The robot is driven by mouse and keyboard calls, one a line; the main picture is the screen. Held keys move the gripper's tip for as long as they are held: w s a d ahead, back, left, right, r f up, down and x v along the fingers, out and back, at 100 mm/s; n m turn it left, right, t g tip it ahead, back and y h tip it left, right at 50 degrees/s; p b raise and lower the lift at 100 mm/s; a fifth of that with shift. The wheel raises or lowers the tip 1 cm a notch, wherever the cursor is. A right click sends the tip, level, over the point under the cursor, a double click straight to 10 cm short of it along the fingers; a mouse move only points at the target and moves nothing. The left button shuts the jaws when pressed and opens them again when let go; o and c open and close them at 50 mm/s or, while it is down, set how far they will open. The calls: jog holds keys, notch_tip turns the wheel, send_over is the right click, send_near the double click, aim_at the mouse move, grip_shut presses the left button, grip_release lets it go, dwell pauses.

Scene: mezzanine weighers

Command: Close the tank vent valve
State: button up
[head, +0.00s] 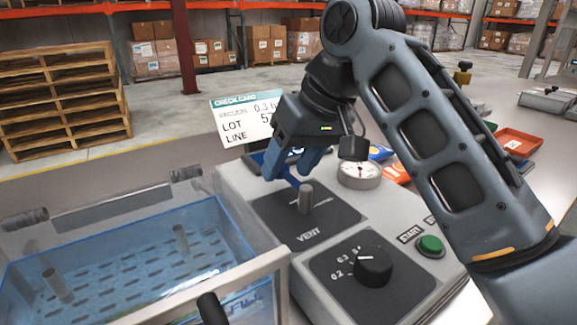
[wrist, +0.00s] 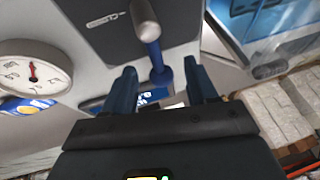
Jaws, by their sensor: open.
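The tank vent valve is a grey round post (head: 306,198) with a blue lever, on a dark plate marked VENT (head: 290,228) on top of the grey machine. The lever points from the post toward the back left, toward my gripper (head: 291,174). In the wrist view, the post (wrist: 147,28) is at the top and the blue lever (wrist: 160,66) reaches down between the two fingertips of my gripper (wrist: 160,76). The fingers are open, one on each side of the lever's end, with gaps visible. I cannot tell whether either touches it.
A clear blue tank (head: 120,265) with a light frame stands left of the plate. A round dial gauge (head: 360,173) is behind right; it also shows in the wrist view (wrist: 34,72). A black knob (head: 372,265) and green start button (head: 430,245) are in front. A check card (head: 246,120) stands behind.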

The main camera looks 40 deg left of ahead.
jog(key=shift+a+f, duration=0.15)
jog(key=shift+f, duration=0.2)
jog(key=shift+c, duration=0.3)
grip_shut()
